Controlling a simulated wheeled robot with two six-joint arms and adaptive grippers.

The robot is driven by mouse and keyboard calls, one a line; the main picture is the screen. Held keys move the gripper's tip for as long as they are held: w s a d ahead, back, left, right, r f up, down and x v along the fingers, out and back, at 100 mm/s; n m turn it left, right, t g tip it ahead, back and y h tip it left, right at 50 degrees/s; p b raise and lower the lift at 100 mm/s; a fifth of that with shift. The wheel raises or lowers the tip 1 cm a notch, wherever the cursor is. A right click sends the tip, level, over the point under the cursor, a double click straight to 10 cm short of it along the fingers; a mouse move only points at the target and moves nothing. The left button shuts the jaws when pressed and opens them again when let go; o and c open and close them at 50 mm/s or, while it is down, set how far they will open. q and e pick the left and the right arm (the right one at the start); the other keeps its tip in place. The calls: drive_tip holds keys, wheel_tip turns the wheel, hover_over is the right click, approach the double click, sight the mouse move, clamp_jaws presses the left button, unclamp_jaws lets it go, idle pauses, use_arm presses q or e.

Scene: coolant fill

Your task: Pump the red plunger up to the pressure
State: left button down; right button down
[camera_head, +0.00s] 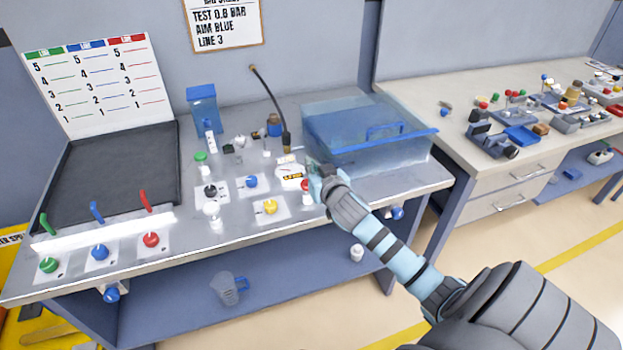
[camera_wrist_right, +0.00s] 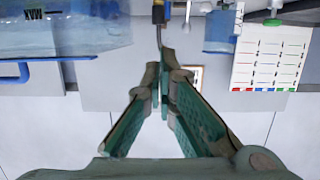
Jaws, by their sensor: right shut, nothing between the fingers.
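The red plunger (camera_head: 305,186) shows as a small red knob on a pale stem near the bench's front edge, partly hidden by my right gripper. My right gripper (camera_head: 315,170) is right beside and over it, fingers pointing away from me. In the wrist view the right gripper (camera_wrist_right: 165,65) has its fingertips together, with nothing between them; the plunger does not show there. Whether the gripper touches the plunger I cannot tell. A white tester with a yellow-black label (camera_head: 291,177) stands just left of the plunger; its reading is too small to make out. My left gripper is out of view.
A wall notice (camera_head: 222,22) reads "TEST 0.8 BAR, AIM BLUE, LINE 3". A clear blue-rimmed tank (camera_head: 340,150) stands behind the gripper. Yellow (camera_head: 270,207), blue (camera_head: 251,182) and black (camera_head: 210,191) knobs sit to the left. A black hose (camera_head: 270,98) rises behind.

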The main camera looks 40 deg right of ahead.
drive_tip(key=shift+w+f+b, duration=0.15)
drive_tip(key=shift+f+b, duration=0.2)
drive_tip(key=shift+f, duration=1.7)
